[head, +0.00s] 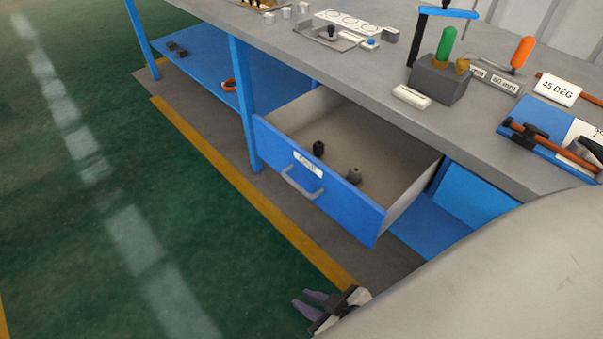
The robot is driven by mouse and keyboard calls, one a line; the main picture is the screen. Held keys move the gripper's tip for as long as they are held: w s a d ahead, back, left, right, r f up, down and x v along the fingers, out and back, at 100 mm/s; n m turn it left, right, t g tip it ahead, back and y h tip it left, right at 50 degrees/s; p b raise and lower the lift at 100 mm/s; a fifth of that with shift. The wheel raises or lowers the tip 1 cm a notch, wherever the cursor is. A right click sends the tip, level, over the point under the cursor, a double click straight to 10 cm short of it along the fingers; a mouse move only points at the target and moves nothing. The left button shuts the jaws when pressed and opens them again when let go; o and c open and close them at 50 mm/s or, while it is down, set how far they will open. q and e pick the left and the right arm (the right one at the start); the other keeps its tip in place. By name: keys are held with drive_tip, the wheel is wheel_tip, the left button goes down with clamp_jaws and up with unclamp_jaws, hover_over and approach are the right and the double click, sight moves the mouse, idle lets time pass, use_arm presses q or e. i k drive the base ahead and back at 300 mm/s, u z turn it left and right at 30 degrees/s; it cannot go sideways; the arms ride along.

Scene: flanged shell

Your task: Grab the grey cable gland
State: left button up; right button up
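My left gripper is out of view.
The drawer front with its handle (301,184) juts out below the grey worktop (450,125). The worktop holds a grey block with green and orange handled tools (440,80). A blue table leg (245,104) stands left of the drawer. The green floor is clear.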

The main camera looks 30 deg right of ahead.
sight(356, 175)
drive_tip(key=z, duration=1.2)
